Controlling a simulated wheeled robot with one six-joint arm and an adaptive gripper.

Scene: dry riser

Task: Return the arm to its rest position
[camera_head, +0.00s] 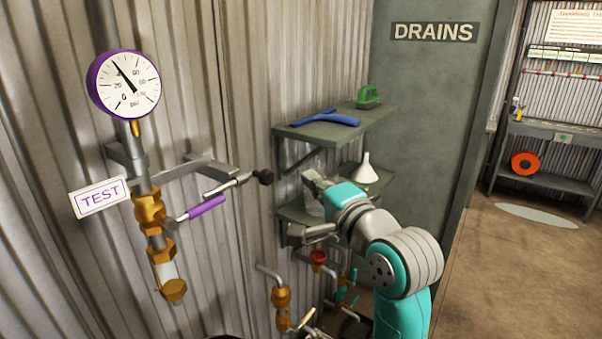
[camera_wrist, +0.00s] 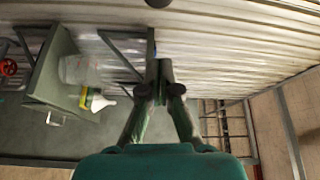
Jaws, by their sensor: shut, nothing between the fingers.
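My arm (camera_head: 385,250) reaches up from the bottom right in the head view, bent, with its end beside the lower shelf (camera_head: 296,214) on the corrugated wall. My gripper (camera_wrist: 166,72) shows in the wrist view with its two dark fingertips together and nothing between them. It points toward the corrugated wall. In the head view the arm's end partly covers the lower shelf and a clear bottle on it. The bottle (camera_wrist: 76,70) also shows left of the fingers in the wrist view.
A white funnel (camera_head: 365,171) stands near my arm. Above, the upper shelf (camera_head: 330,130) holds a blue tool (camera_head: 325,120) and a green item (camera_head: 368,96). A purple-handled valve (camera_head: 207,207), gauge (camera_head: 124,84) and lower valves (camera_head: 282,298) line the wall. Floor is open at right.

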